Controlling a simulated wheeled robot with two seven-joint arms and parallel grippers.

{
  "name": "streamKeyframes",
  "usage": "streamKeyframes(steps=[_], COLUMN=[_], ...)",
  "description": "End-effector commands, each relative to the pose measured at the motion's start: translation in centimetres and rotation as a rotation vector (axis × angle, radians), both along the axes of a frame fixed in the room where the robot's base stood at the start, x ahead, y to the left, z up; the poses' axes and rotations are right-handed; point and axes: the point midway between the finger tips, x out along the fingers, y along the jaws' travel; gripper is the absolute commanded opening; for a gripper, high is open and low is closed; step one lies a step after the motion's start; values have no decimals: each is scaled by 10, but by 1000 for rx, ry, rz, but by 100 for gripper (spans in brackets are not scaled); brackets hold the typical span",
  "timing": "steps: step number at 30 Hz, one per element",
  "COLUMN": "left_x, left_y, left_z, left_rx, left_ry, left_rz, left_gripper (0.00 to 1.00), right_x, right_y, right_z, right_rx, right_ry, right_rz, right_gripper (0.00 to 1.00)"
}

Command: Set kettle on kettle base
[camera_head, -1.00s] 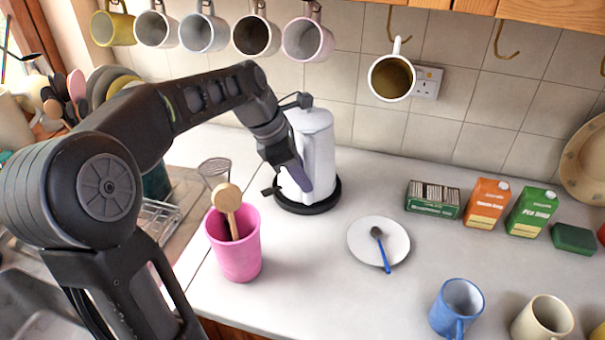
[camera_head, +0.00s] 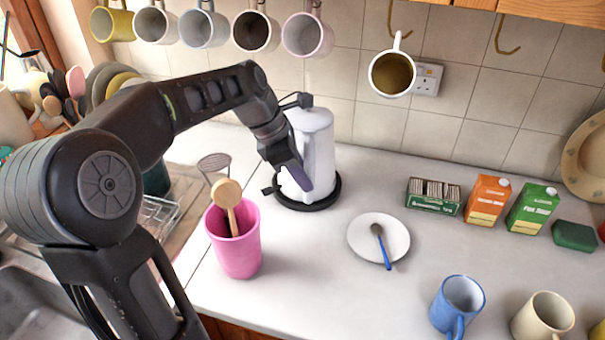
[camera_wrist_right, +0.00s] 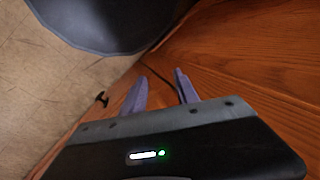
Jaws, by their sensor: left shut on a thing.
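The white kettle (camera_head: 318,150) stands upright at the back of the counter, over the round black kettle base (camera_head: 325,201). It looks seated on the base, though I cannot tell whether it fully touches. My left gripper (camera_head: 303,180) is at the kettle's left side, shut on the kettle; its grip on the handle is partly hidden by the gripper itself. My right gripper (camera_wrist_right: 160,92) shows only in the right wrist view. Its two fingers are apart with nothing between them, in front of a wooden cupboard face.
A pink cup (camera_head: 235,240) with a wooden utensil stands left of the base. A white plate (camera_head: 359,238) with a blue spoon lies to the right. Cartons (camera_head: 488,200) and mugs (camera_head: 457,300) stand farther right. Mugs hang above the kettle.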

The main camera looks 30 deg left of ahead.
Motion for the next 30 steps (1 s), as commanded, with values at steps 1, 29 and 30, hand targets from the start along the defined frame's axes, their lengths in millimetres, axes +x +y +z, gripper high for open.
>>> streamKeyframes(steps=[1, 29, 30], left_x=[1, -10, -11], left_y=[0, 9, 10], left_z=[1, 29, 32], left_rx=[2, 0, 0], left_ry=[-7, 3, 3], left_rz=[1, 2, 2], left_gripper=[0, 32, 32], right_x=[0, -4, -4], right_y=[0, -2, -2], right_z=[-1, 24, 26], right_rx=[0, -7, -8], right_ry=[0, 11, 12], right_rz=[0, -4, -3], right_gripper=[36, 36, 36])
